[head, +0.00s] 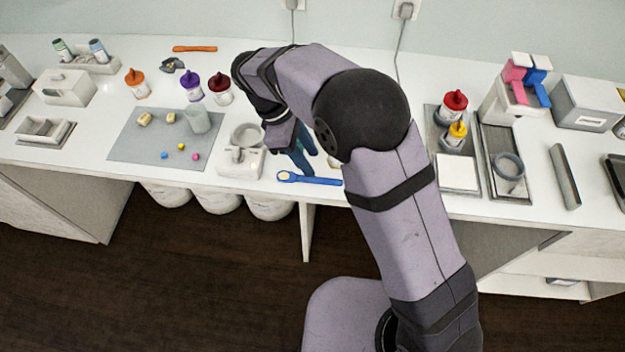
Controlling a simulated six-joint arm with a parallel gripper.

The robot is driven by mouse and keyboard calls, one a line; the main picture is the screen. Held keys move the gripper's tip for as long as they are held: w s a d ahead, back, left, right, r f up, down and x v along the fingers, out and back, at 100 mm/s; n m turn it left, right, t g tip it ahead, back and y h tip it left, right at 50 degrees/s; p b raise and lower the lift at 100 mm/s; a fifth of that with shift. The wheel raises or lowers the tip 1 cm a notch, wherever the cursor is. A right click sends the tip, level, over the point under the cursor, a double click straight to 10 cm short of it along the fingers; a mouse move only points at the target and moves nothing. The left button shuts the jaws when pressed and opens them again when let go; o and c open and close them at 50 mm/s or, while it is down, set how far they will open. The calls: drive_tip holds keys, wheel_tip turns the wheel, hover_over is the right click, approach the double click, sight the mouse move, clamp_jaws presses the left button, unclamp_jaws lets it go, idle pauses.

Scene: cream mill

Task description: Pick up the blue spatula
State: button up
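The blue spatula (318,181) lies flat near the front edge of the white counter, its handle pointing right. Its rounded left end has a pale spot. My gripper (305,171) points down just above and behind the spatula, close to its middle. The dark teal fingers appear close to the handle, but I cannot tell whether they touch it. The gap between the fingers is not clear from this angle. My arm passes to the right of the spatula, near its right end.
A small scale with a bowl (240,160) stands just left of the spatula. A grey mat (130,150) holds a cup and small pieces. Coloured-lid jars (191,87) stand behind. A tray with red- and yellow-topped bottles (470,188) is right of my arm.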

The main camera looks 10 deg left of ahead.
sight(321, 179)
drive_tip(key=shift+a, duration=0.25)
drive_tip(key=shift+p+x, duration=0.85)
drive_tip(key=shift+x, duration=0.65)
drive_tip(key=shift+p+x, duration=0.95)
drive_tip(key=shift+x, duration=1.3)
drive_tip(key=shift+r, duration=0.1)
drive_tip(key=shift+c, duration=0.3)
clamp_jaws()
